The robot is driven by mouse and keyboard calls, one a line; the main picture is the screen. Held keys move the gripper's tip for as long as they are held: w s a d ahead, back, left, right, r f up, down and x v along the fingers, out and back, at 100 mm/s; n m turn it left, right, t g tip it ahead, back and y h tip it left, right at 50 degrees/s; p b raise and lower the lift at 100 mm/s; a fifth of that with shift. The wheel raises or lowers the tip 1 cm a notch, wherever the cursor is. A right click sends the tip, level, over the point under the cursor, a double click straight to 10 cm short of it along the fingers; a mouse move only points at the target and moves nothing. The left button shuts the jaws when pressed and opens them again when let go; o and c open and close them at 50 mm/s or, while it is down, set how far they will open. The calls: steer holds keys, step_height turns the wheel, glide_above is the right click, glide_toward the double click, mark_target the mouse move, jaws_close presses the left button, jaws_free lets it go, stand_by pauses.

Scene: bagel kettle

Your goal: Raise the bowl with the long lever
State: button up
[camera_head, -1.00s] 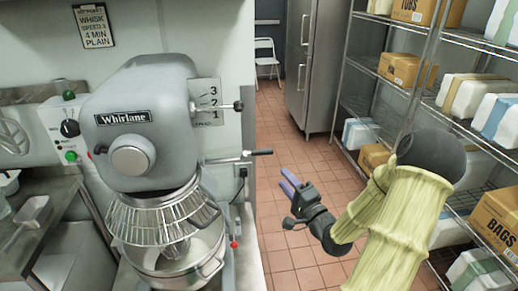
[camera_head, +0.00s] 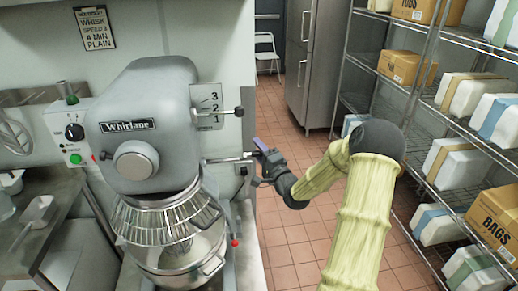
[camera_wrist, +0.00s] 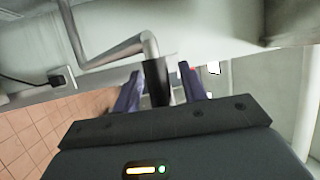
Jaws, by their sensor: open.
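The grey Whirlane mixer (camera_head: 150,110) stands at the left in the head view. Its steel bowl (camera_head: 178,255) sits under the wire guard with the whisk hanging into it. The long lever (camera_head: 228,160) sticks out to the right from the mixer's side. In the wrist view the lever is a bent metal rod (camera_wrist: 120,50) ending in a black grip (camera_wrist: 157,82). My gripper (camera_head: 260,150) is at the lever's end. In the wrist view its purple fingers (camera_wrist: 160,88) are open, one on each side of the black grip. I cannot tell whether either finger touches it.
A shorter speed lever (camera_head: 238,112) sticks out above, beside the 1-2-3 plate. A wire shelf (camera_head: 430,105) with boxes stands at the right. A control box (camera_head: 72,135) is left of the mixer. The tiled floor (camera_head: 290,235) between is clear.

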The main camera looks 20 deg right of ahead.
jaws_close()
steer(key=shift+f, duration=0.15)
